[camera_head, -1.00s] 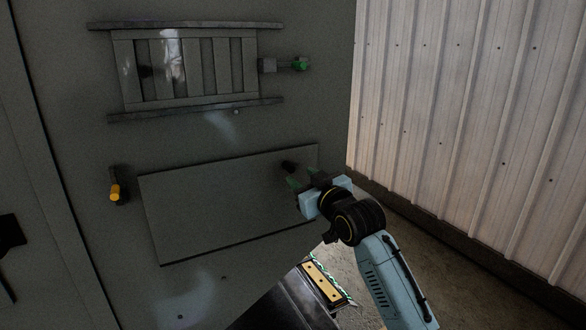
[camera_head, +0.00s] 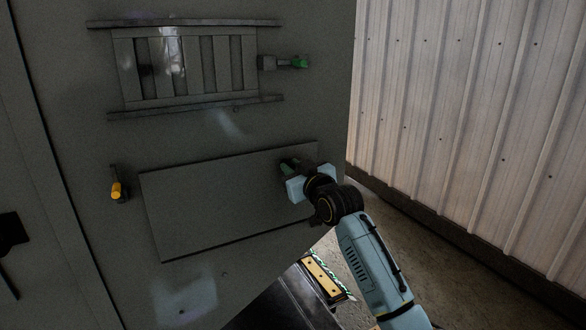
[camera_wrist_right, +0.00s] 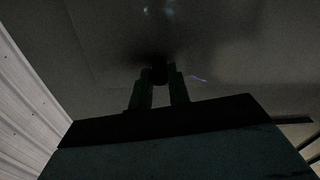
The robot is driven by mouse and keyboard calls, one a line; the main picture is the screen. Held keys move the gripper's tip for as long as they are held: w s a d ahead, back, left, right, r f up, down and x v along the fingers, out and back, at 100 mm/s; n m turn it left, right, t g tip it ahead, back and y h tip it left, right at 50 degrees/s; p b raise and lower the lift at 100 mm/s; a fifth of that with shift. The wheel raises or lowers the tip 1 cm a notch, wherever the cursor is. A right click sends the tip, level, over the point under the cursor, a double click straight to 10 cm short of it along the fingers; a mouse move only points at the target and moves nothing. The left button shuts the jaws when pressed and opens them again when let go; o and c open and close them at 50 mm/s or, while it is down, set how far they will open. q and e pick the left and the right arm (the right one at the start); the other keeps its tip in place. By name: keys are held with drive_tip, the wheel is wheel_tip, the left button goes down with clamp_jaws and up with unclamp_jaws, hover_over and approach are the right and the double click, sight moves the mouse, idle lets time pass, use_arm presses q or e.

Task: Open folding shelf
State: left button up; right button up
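The folding shelf (camera_head: 215,210) is a flat grey panel lying against the grey enclosure wall, slightly tilted in the head view. My right gripper (camera_head: 290,164) is at the panel's upper right corner, where its fingers cover a dark knob. In the right wrist view my gripper's two green-tinted fingers (camera_wrist_right: 160,80) stand apart with the dark round knob (camera_wrist_right: 158,74) between their tips. The picture is too dark to tell whether they press on it. My left gripper is not in view.
A slatted vent (camera_head: 190,100) between two rails sits above the panel. A green-tipped latch (camera_head: 298,63) is right of the vent, a yellow-tipped one (camera_head: 116,190) left of the panel. A corrugated wall (camera_head: 460,110) stands at the right. A dark box with yellow trim (camera_head: 322,276) is below.

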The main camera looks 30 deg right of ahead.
clamp_jaws()
drive_tip(key=shift+f, duration=0.1)
